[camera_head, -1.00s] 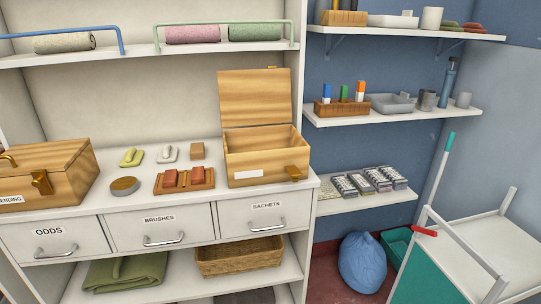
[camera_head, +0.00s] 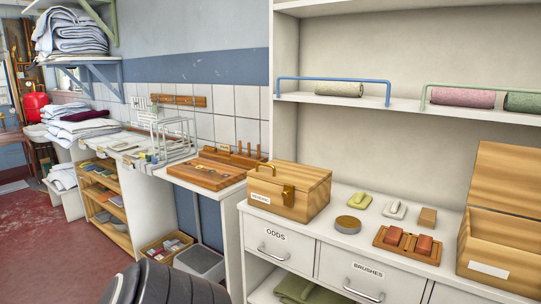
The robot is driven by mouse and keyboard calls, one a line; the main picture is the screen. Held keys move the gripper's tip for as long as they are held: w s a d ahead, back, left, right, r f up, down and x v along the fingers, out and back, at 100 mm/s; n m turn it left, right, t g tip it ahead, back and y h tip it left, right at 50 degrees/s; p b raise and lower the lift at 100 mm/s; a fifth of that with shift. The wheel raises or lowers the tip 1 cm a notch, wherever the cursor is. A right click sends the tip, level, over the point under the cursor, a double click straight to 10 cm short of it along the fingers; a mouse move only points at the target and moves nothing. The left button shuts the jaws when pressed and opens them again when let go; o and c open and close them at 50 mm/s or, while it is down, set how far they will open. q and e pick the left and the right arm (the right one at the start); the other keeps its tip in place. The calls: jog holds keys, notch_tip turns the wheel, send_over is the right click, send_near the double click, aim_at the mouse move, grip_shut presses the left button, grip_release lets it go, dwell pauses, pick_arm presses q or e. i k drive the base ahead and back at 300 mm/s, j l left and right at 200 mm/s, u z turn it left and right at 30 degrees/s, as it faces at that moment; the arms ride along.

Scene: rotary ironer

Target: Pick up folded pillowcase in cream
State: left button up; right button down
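I cannot single out a cream folded pillowcase in the head view. Folded linen lies in stacks at the left: a white and blue striped stack (camera_head: 72,35) on the high wall shelf, and a pale stack with a dark red piece (camera_head: 78,122) on the counter below it. More pale folded cloth (camera_head: 62,176) lies lower down. A cream roll (camera_head: 339,89) sits on the white shelf behind a blue rail; it is rolled, not folded. Neither of my grippers is in view.
A closed wooden box (camera_head: 290,195) and an open wooden box (camera_head: 497,225) stand on the drawer unit. A wooden peg board (camera_head: 208,172) and white wire rack (camera_head: 172,135) are on the counters. Red floor (camera_head: 60,250) is clear at lower left. A dark ribbed object (camera_head: 165,285) fills the bottom edge.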

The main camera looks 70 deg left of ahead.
aim_at(134, 154)
jog(key=u, duration=3.2)
jog(key=i+j+z, duration=0.15)
jog(key=i+j, duration=0.2)
jog(key=i, duration=0.3)
jog(key=i+j+z, duration=0.15)
jog(key=i+j, duration=0.3)
jog(key=i, duration=0.2)
jog(key=i+j+z, duration=0.15)
jog(key=i+j, duration=0.35)
jog(key=i+l, duration=0.05)
jog(key=i, duration=0.05)
